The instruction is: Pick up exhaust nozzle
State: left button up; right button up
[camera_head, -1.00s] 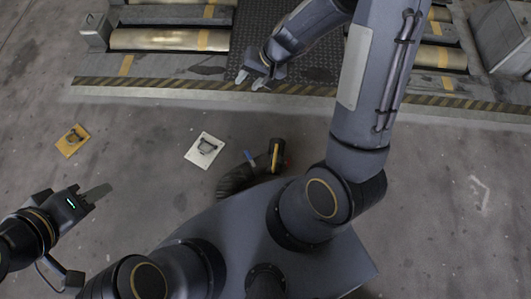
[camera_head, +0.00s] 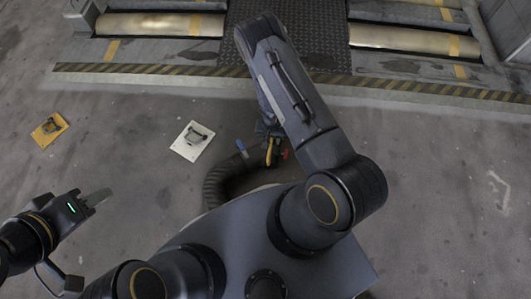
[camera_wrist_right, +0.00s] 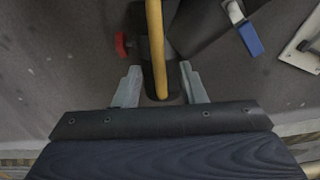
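The exhaust nozzle (camera_head: 272,153) stands near the middle of the floor, with a yellow handle, a blue lever, a red knob and a black ribbed hose (camera_head: 217,183). My right gripper (camera_head: 270,138) is over its top. In the right wrist view the yellow handle (camera_wrist_right: 155,45) runs between the two spread fingers of my right gripper (camera_wrist_right: 160,87), with gaps on both sides. The red knob (camera_wrist_right: 122,45) and blue lever (camera_wrist_right: 250,39) show beyond the fingers. My left gripper (camera_head: 97,197) is low at the left, away from the nozzle; its finger opening is unclear.
A white plate with a dark handle (camera_head: 192,141) lies left of the nozzle, and a yellow plate (camera_head: 49,129) lies farther left. A striped edge (camera_head: 150,69) and metal rollers (camera_head: 165,25) lie at the back. The floor at right is clear.

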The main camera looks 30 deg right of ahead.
aim_at(256, 149)
notch_tip(256, 149, down, 4)
jog(key=shift+r+b, duration=0.1)
jog(key=shift+b, duration=0.5)
grip_shut()
jog(key=shift+r, duration=0.1)
dwell(0.9)
